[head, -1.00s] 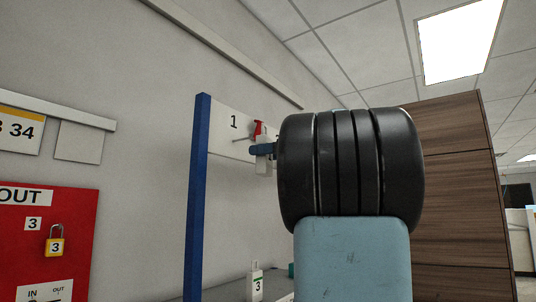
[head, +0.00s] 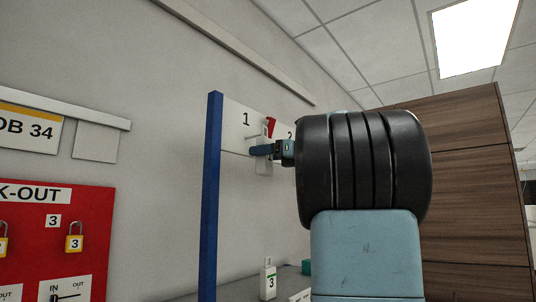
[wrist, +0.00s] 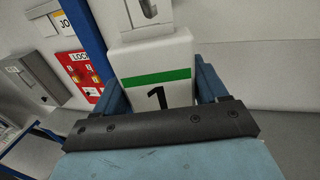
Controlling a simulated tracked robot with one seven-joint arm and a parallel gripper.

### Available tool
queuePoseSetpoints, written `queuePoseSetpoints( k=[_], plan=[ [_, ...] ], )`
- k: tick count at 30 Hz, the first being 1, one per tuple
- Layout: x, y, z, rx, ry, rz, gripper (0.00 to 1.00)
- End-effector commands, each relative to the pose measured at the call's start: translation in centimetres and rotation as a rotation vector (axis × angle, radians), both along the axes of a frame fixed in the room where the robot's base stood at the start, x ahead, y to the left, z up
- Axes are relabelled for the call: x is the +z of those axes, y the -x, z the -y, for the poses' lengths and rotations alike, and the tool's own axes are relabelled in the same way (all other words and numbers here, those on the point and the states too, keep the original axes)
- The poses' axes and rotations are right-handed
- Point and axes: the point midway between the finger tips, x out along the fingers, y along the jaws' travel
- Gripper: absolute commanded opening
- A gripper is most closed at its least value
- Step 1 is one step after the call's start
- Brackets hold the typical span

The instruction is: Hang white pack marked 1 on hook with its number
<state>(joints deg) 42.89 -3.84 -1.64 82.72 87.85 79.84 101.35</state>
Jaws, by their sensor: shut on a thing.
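The white pack marked 1 (wrist: 160,65) has a green stripe and a narrower top with an opening, seen in the wrist view. My gripper (wrist: 160,92) is shut on it, one blue finger at each side. In the head view my gripper (head: 263,150) holds the pack (head: 264,167) upright in front of the white hook board (head: 235,138), below and right of the number 1. A thin hook (head: 252,137) shows under that number, partly hidden. I cannot tell whether the pack touches it. A red part (head: 271,126) shows just above the pack.
A blue post (head: 212,200) stands at the board's left edge. A pack marked 3 (head: 268,281) stands on the grey surface below. A red lock-out board (head: 45,240) with padlocks is on the left wall. A wooden cabinet (head: 470,185) is at the right.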

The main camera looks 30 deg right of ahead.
Motion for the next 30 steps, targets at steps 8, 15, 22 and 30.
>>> queuePoseSetpoints(
  k=[8, 15, 22, 30],
  plan=[
    [-0.1, -1.3, -0.5, 0.000, 0.000, 0.000, 0.39],
    [-0.1, -2.3, -0.8, -0.001, 0.000, 0.001, 0.39],
    [-0.8, -3.1, -1.1, -0.001, 0.000, 0.000, 0.39],
    [-1.3, -3.5, -1.2, -0.002, 0.001, 0.001, 0.39]
  ],
)
